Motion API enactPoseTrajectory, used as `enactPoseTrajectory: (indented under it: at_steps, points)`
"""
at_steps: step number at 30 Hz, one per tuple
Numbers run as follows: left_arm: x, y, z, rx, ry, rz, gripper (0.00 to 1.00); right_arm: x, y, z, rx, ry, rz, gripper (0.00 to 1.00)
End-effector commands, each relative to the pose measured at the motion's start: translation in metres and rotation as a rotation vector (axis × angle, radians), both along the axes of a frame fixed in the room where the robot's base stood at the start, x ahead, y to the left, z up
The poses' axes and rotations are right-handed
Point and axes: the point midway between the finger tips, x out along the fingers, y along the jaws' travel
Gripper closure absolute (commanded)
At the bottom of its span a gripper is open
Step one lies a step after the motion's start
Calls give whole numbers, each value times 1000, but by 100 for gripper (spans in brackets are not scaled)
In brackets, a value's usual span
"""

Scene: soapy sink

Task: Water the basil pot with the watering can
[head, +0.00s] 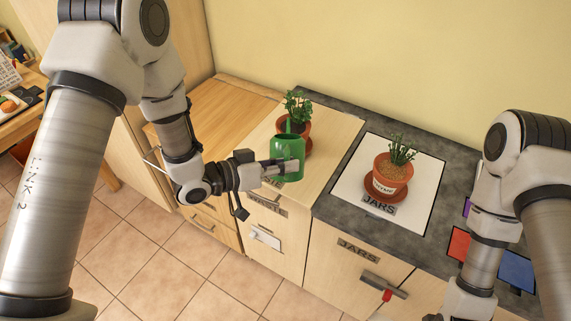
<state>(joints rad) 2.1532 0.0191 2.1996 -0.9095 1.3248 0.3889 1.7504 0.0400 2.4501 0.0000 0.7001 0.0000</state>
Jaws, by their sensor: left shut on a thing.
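A green watering can (287,158) is in the head view near the middle. My left gripper (283,165) is shut on it from the left. The can looks roughly upright, in front of a terracotta pot with a leafy green plant (297,106). The can hides much of that pot, and no label on it shows, so I cannot confirm it is the basil. A second terracotta pot (391,180), labelled like "THYME", stands on a saucer to the right. My right arm comes in at the lower right; its gripper is out of view.
The thyme pot stands on a white mat (421,206) marked "JARS" on the dark grey counter (335,208). Red (459,243) and blue (516,269) squares lie at the right, near my right arm. A drawer handle with a red part (385,289) sticks out at the front.

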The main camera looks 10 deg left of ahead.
Motion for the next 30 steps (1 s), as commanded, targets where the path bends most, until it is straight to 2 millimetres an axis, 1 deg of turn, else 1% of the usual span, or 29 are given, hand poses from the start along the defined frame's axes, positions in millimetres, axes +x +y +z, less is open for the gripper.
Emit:
enactPoseTrajectory:
  at_steps: [1, 12, 14, 16, 25, 28, 30]
  points:
    - [0, 0, -14, 2, -21, 0, 100, 0, 0, -17, 0, 1, 0, 60]
    - [-4, 0, -48, 27, -172, -2, 100, 0, 0, -69, 0, 0, 0, 60]
    - [-5, 0, -51, 31, -193, -2, 100, 0, 0, -75, 0, 0, 0, 60]
    - [-5, 0, -52, 34, -210, -1, 100, 0, 0, -78, 0, 1, 0, 60]
    - [-6, 0, -48, 35, -216, -1, 100, 0, 0, -75, 0, 0, 0, 60]
    - [-11, 3, -44, 35, -216, -1, 100, 0, 0, -72, 0, 0, 0, 60]
    - [-18, 5, -39, 34, -213, 0, 100, 0, 0, -68, 0, 0, 0, 60]
